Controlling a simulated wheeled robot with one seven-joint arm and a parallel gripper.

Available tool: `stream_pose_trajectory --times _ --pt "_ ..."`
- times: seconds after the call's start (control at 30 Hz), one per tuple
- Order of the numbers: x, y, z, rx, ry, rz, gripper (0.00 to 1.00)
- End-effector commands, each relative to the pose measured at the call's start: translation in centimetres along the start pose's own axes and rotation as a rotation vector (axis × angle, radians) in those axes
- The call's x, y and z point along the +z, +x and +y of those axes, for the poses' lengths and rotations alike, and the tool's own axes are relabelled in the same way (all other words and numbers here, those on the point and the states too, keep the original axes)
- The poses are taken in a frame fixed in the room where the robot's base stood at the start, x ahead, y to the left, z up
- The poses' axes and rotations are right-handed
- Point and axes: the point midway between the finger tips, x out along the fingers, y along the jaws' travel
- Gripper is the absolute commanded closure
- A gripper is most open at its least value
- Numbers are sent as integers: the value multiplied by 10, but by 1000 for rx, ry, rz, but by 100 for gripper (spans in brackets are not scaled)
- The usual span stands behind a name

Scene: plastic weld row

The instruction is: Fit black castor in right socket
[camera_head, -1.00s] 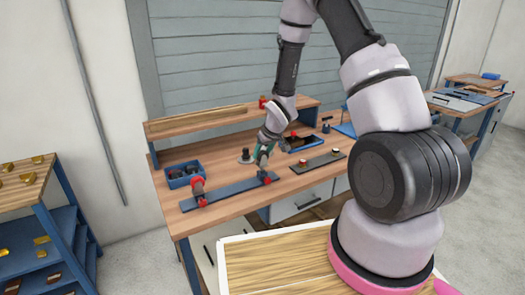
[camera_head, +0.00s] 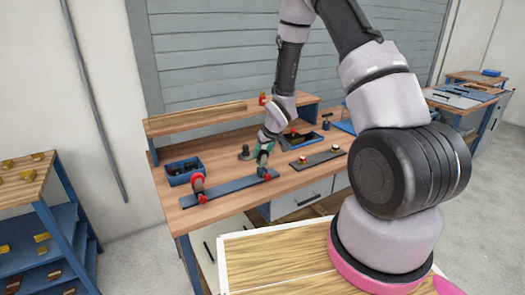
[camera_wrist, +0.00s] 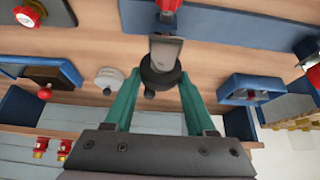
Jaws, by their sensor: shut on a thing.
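My gripper (camera_wrist: 160,82) is shut on a black castor (camera_wrist: 162,68), whose dark round body sits between the green fingertips with a grey piece beyond it. In the head view my gripper (camera_head: 264,157) is over the right end of a long blue-grey strip (camera_head: 232,186) on the bench. A red fitting (camera_head: 265,176) stands at that end, just below the gripper, and another red fitting (camera_head: 198,188) stands at the left end. In the wrist view a red fitting (camera_wrist: 168,5) lies just beyond the castor. I cannot tell whether the castor touches the strip or a socket.
A blue bin (camera_head: 184,172) with dark parts stands at the bench's left. A grey round part (camera_head: 244,153) sits behind the strip. A blue-rimmed tray (camera_head: 300,141) and a dark plate with two knobs (camera_head: 318,160) lie to the right. A raised wooden shelf (camera_head: 215,118) bounds the back.

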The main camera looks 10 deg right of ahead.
Motion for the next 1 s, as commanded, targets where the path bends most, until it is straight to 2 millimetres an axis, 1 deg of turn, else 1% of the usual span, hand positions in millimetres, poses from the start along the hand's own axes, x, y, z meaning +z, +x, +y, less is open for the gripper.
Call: stream_pose_trajectory --times 0.27,1.0 --pt "4 6 0 1 1 0 100" --pt "4 7 0 0 0 0 100"
